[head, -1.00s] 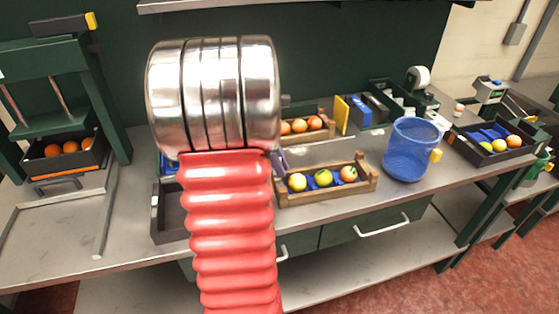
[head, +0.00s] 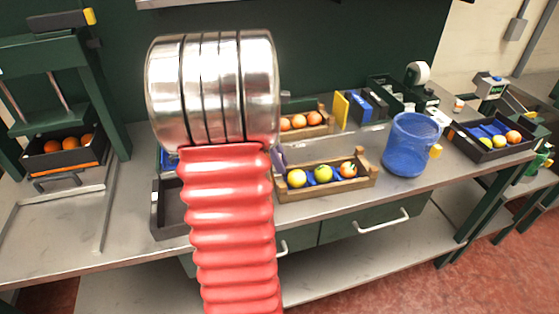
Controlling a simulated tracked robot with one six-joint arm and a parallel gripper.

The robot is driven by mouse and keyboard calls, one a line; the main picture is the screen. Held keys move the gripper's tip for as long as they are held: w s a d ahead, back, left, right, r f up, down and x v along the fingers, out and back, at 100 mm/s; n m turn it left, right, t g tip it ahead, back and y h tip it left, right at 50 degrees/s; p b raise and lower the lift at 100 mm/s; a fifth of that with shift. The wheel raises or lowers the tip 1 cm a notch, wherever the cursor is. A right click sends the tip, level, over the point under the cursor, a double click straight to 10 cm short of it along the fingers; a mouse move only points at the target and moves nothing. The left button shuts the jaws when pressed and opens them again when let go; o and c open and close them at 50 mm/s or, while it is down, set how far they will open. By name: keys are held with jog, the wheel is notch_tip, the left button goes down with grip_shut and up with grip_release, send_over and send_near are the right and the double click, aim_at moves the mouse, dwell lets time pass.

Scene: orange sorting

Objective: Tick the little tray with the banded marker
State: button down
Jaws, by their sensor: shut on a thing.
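My arm, with its red ribbed sleeve and shiny metal joint, fills the left centre of the head view and hides my gripper. A small purple-grey piece (head: 278,157) shows at the arm's right edge, by the left end of the front wooden tray; I cannot tell what it is. The front wooden tray (head: 330,188) holds a yellow, a green and an orange-red fruit over blue. A wooden tray (head: 310,131) with oranges stands behind it. I cannot tell which tray is the little one. I cannot make out the banded marker.
A blue transparent bin (head: 409,145) stands right of the front tray. A black tray (head: 493,154) with fruit lies farther right. A dark tray (head: 167,208) is partly behind my arm. A green press (head: 50,90) with a crate of oranges stands at left.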

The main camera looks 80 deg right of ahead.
jog(key=shift+f, duration=0.5)
dwell(1.6)
jog(key=shift+w+d+r, duration=0.1)
jog(key=shift+w+d, duration=0.25)
jog(key=shift+d, duration=0.35)
dwell(0.6)
jog(key=shift+s+a+r, duration=0.1)
jog(key=shift+s+a, duration=0.2)
jog(key=shift+a, duration=0.2)
dwell(0.9)
jog(key=shift+r, duration=0.1)
jog(key=shift+r, duration=3.4)
jog(key=shift+s, duration=0.1)
